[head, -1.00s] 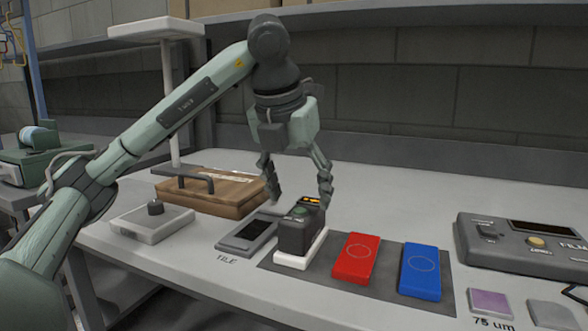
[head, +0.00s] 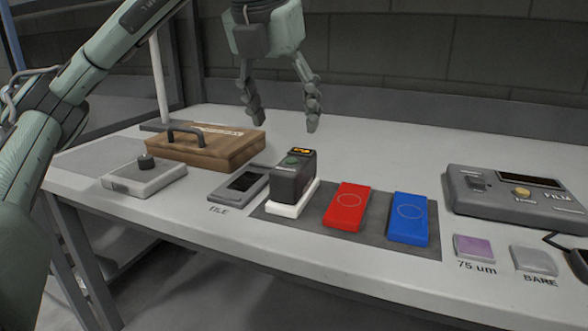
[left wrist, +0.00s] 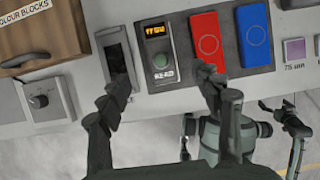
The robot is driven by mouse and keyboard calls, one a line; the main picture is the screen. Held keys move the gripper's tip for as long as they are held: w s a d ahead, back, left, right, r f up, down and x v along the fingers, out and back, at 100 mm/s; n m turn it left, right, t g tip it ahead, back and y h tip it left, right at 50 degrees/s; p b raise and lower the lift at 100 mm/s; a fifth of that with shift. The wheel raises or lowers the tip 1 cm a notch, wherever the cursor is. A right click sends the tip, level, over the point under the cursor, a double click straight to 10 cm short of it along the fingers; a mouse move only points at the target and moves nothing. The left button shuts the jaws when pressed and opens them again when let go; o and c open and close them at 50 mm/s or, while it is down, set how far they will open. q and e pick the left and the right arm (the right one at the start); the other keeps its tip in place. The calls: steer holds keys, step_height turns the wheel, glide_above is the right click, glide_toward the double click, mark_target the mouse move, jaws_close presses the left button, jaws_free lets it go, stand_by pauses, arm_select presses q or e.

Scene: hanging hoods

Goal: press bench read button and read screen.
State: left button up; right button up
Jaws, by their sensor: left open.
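The bench reader (head: 293,178) is a dark block on a white base, with a green button and a small lit orange screen on top. In the left wrist view, its green button (left wrist: 161,61) sits above the word READ. Its screen (left wrist: 155,30) shows orange characters, too small to read surely. My left gripper (head: 283,124) is open and empty, above and behind the reader, apart from it. In the left wrist view its fingers (left wrist: 163,92) straddle the reader's near side. A dark jointed part low right (left wrist: 295,122) looks like my right gripper; its jaws are unclear.
A red block (head: 346,206) and a blue block (head: 409,217) lie right of the reader on a dark mat (head: 381,238). A grey film gauge (head: 515,198) stands further right. A wooden case (head: 205,150) and a knobbed box (head: 145,178) are left. The bench behind is clear.

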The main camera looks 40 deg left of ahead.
stand_by(0.4)
arm_select(q)
jaws_close()
stand_by(0.4)
stand_by(1.1)
